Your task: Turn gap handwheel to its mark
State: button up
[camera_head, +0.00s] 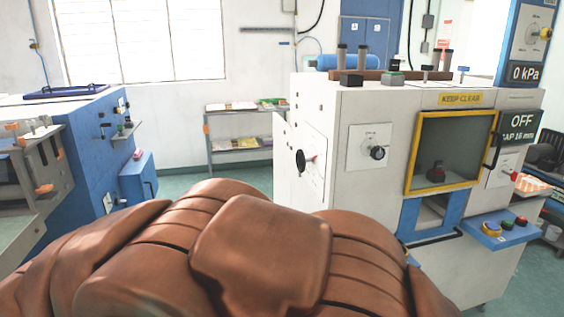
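A white machine (345,215) stands right of centre, with a dark display (522,132) reading "OFF" and apparently "GAP 16 mm". Its left side has a white plate with a dial and a black knob (300,162) with a red part. Its front has a second dial plate with a black knob (377,153). A third small dial plate with a knob (506,173) sits right of the window. I cannot tell which is the gap handwheel, and the marks are too small to read. My gripper is not in view.
A large brown, segmented leather-like form (262,255) fills the bottom and hides the near floor. A yellow-framed window (411,150) is under a "KEEP CLEAR" sign. A blue button shelf (490,232) juts out at right. A blue machine (85,150) stands left; green floor shows between.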

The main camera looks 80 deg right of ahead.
aim_at(301, 160)
jog(key=z, duration=0.7)
jog(key=i, duration=0.85)
jog(key=z, duration=0.85)
